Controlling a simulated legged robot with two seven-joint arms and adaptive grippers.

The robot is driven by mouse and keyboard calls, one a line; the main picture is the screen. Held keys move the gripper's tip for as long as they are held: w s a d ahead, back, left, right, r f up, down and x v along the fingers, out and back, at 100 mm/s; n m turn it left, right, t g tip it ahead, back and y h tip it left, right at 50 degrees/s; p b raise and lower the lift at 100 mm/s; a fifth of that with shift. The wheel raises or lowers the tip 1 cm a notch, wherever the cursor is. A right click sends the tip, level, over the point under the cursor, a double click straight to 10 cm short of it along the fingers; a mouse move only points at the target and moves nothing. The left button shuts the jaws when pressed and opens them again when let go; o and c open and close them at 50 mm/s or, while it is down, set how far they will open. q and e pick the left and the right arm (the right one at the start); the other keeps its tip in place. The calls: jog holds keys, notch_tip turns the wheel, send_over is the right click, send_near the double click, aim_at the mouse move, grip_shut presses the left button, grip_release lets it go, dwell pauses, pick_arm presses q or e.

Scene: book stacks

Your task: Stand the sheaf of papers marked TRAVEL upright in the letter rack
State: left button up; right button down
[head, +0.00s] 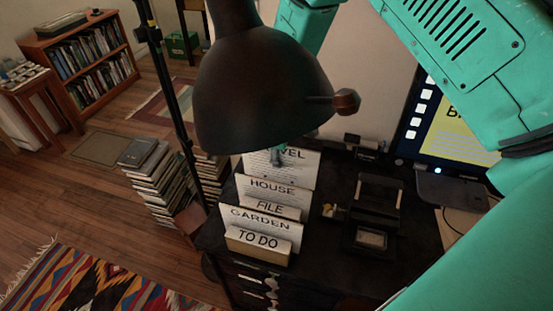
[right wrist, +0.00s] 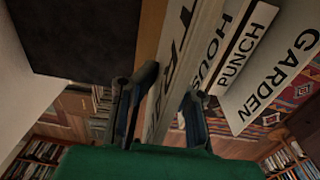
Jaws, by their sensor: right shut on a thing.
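The white sheaf marked TRAVEL (head: 300,168) stands roughly upright behind the HOUSE sheaf (head: 278,190) in the head view; the lamp hides its upper left. My right gripper (head: 277,158) is partly hidden behind the lamp. In the right wrist view its two fingers (right wrist: 157,112) are shut on the TRAVEL sheaf (right wrist: 182,60). The letter rack (head: 258,247) has TO DO and FILE labels, with the GARDEN sheaf (head: 262,222) between them. The right wrist view shows a PUNCH label (right wrist: 238,50). I cannot tell whether TRAVEL's lower edge is inside the rack. My left gripper is out of view.
A dark desk lamp (head: 255,85) hangs close above the rack. A black hole-punch-like device (head: 375,205) and a monitor (head: 445,115) stand to the right on the dark desk. Stacked books (head: 155,175) stand on the floor at the left.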

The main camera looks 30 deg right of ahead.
aim_at(277, 181)
jog(key=shift+f, duration=0.45)
jog(key=f+b, duration=0.1)
jog(key=a+f+b, duration=0.1)
jog(key=shift+s+f+b, duration=0.15)
jog(key=shift+f+b, duration=0.15)
jog(key=shift+b, duration=0.1)
jog(key=shift+d+f+b, duration=0.25)
jog(key=shift+f+b, duration=0.2)
jog(key=shift+f, duration=0.45)
jog(key=shift+d+f+b, duration=0.2)
jog(key=shift+f+b, duration=0.2)
jog(key=shift+f, duration=0.5)
jog(key=shift+a+f, duration=0.2)
jog(key=shift+f, duration=0.25)
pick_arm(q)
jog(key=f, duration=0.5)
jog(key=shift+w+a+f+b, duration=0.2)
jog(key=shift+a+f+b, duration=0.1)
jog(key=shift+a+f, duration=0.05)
pick_arm(e)
jog(key=shift+a+f, duration=0.1)
jog(key=shift+a, duration=0.05)
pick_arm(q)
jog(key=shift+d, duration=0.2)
pick_arm(e)
jog(key=shift+d, duration=0.2)
jog(key=c, duration=1.6)
grip_release()
jog(key=shift+f, duration=0.1)
